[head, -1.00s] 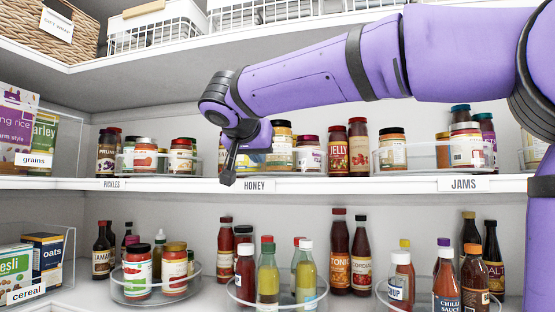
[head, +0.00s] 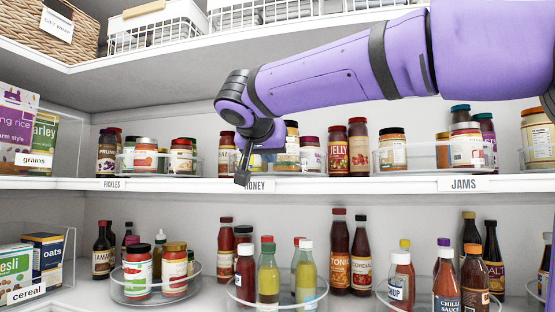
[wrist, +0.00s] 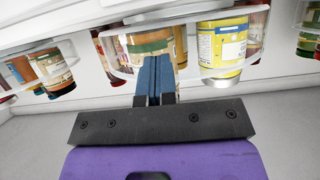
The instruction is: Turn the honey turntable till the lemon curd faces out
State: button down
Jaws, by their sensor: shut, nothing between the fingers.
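The honey turntable, a clear round tray with jars on it, is on the middle shelf behind the HONEY label (head: 257,185). My gripper (head: 242,178) is in front of it in the head view and hides its left part. In the wrist view, the shut, empty fingers (wrist: 155,78) point at the tray's front rim (wrist: 118,70); I cannot tell whether they touch it. An orange-brown jar (wrist: 148,42) is straight ahead of the fingers. A yellow-labelled jar (wrist: 224,48) stands to its right. Its text is too small to read, so I cannot tell if it is the lemon curd.
The pickles turntable (head: 128,165) is to the left and the jams turntable (head: 418,152) to the right. Loose jars, including a JELLY jar (head: 335,160), stand close to the right of the honey turntable. Sauce bottles (head: 268,272) fill the shelf below.

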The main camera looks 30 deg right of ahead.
aim_at(297, 162)
jog(key=shift+s+d, duration=0.1)
jog(key=shift+d, duration=0.2)
jog(key=shift+s+d, duration=0.65)
jog(key=shift+d, duration=0.35)
jog(key=shift+s+d, duration=0.25)
jog(key=shift+d, duration=0.3)
jog(key=shift+s+d, duration=0.2)
jog(key=shift+d, duration=0.3)
jog(key=shift+s, duration=0.1)
jog(key=shift+s+a, duration=0.2)
jog(key=shift+s, duration=0.6)
jog(key=shift+s+a, duration=0.15)
jog(key=shift+s, duration=0.65)
